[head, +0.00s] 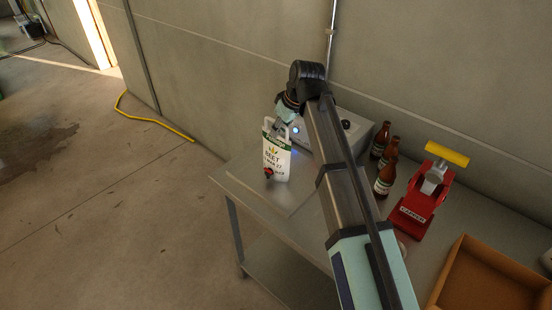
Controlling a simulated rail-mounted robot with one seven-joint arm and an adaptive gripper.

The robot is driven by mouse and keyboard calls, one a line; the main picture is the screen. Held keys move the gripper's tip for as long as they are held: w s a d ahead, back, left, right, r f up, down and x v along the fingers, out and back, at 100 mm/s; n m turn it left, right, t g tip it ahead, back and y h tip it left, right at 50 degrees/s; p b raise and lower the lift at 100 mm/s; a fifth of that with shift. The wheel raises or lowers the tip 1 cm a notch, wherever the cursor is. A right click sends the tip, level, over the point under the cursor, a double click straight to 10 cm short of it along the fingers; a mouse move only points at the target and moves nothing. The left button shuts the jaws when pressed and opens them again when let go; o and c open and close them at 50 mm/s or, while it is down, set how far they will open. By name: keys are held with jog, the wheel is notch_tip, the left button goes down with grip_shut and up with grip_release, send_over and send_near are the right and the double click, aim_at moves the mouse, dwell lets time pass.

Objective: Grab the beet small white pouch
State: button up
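The beet small white pouch (276,162) stands upright near the left end of the grey metal table (243,190). It is white with a green band near the top, a leaf-like print, dark lettering and a red-and-black spout low on its front. My gripper (279,130) is at the top of the pouch, reaching down from my arm. The fingertips overlap the handle area of the pouch in this view. Their opening is too small and partly hidden, so I cannot tell whether they hold the pouch.
A grey box-shaped device (350,127) with a lit blue spot stands behind my arm. Several brown bottles (386,177), a red capper (414,207) with a yellow handle and a cardboard box (490,278) stand to the right. A wall runs behind the table. Floor at left is open.

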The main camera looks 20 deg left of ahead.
aim_at(275, 151)
jog(key=shift+p+x, duration=0.7)
jog(key=shift+x, duration=1.3)
jog(key=shift+w, duration=0.15)
grip_shut()
jog(key=shift+a+r, duration=0.1)
jog(key=shift+r, duration=0.05)
